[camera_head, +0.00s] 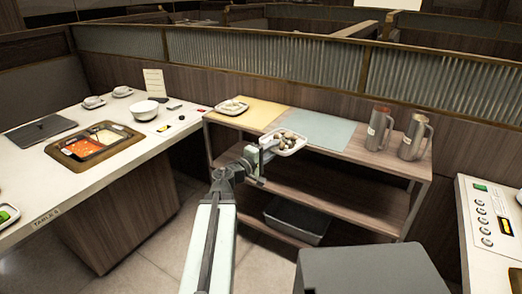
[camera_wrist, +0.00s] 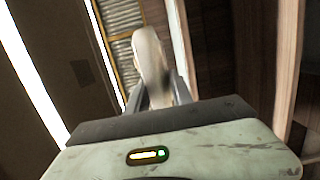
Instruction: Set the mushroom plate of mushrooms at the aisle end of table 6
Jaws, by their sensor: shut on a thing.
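A small white plate of mushrooms (camera_head: 289,147) shows in the head view at the front edge of the wooden shelf's top. My gripper (camera_head: 268,148) is shut on its near left rim. Whether the plate touches the shelf top or hangs just above it, I cannot tell. In the wrist view my gripper (camera_wrist: 158,95) has a pale, edge-on shape, the plate (camera_wrist: 150,60), between its fingers; the mushrooms are hidden there. A white table (camera_head: 100,178) stands at the left; its front label starts with "TABLE", and its number is too small to read surely.
The left table bears a two-part red and white pot (camera_head: 93,145), a white bowl (camera_head: 144,110), cups and a dark tray (camera_head: 40,133). The shelf has another plate (camera_head: 232,107), a yellow mat (camera_head: 254,115), a blue mat (camera_head: 328,132), two metal pitchers (camera_head: 413,137) and a grey bin below.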

